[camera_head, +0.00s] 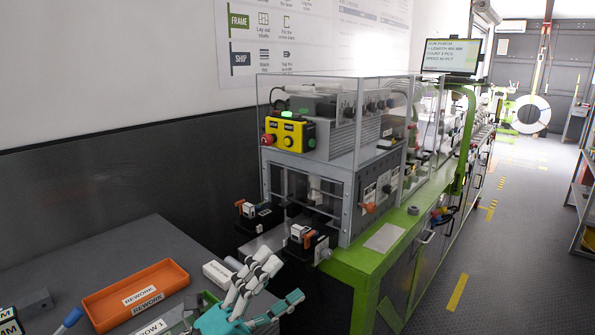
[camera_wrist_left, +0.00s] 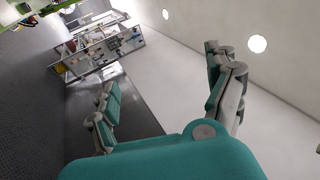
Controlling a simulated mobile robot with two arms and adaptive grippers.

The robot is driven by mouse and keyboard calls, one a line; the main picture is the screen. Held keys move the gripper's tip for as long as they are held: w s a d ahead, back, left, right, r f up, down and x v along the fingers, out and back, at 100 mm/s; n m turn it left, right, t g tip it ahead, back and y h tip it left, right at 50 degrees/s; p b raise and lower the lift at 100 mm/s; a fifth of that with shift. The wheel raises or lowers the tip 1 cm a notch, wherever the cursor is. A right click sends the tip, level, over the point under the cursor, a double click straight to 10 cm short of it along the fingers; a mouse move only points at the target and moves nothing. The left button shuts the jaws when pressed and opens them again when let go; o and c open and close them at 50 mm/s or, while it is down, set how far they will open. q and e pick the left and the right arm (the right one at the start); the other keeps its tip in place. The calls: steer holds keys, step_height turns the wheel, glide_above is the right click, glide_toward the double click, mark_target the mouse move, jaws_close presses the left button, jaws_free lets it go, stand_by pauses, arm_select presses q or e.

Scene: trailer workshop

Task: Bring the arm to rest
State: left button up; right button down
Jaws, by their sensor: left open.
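My left gripper (camera_head: 282,280), grey and teal, shows at the bottom centre of the head view, in front of the machine and over the right part of the grey table. In the left wrist view its two fingers stand wide apart (camera_wrist_left: 162,80), with nothing between them. The wall and floor show through the gap. It is open and empty. Much of my left arm is outside the head view. My right gripper is in neither view.
An orange rework bin (camera_head: 135,293) lies on the grey table (camera_head: 110,250). A caged machine with a yellow button box (camera_head: 290,136) stands on a green bench (camera_head: 372,262) close beyond the gripper. A shelf (camera_head: 583,200) stands at the right; the floor aisle (camera_head: 510,250) is clear.

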arm_select(q)
steer(key=w+a+f+n+t+y, duration=0.3)
steer(key=a+f+n+t+y, duration=0.2)
steer(key=a+f+n+y, duration=1.1)
steer(key=s+a+f+n+g+y, duration=0.1)
steer(key=s+f+n+g+y, duration=0.35)
steer(key=f+n, duration=0.35)
steer(key=s+f+n+g+h, duration=0.1)
steer(key=s+f+g, duration=0.25)
steer(key=s, duration=0.35)
steer(key=s+a+f+n+g, duration=0.1)
steer(key=s+f+n+g, duration=0.1)
steer(key=s+f+g, duration=0.3)
steer(key=s+f+n+g+h, duration=0.1)
steer(key=s+f, duration=0.2)
steer(key=s, duration=0.5)
step_height(320, 180, down, 25)
steer(key=s+g, duration=0.1)
steer(key=g, duration=0.1)
steer(key=s+a+f, duration=0.2)
steer(key=s+f, duration=1.4)
steer(key=shift+a+f+m+g+y, duration=0.3)
steer(key=shift+f+g+y, duration=0.05)
steer(key=shift+f+g, duration=0.05)
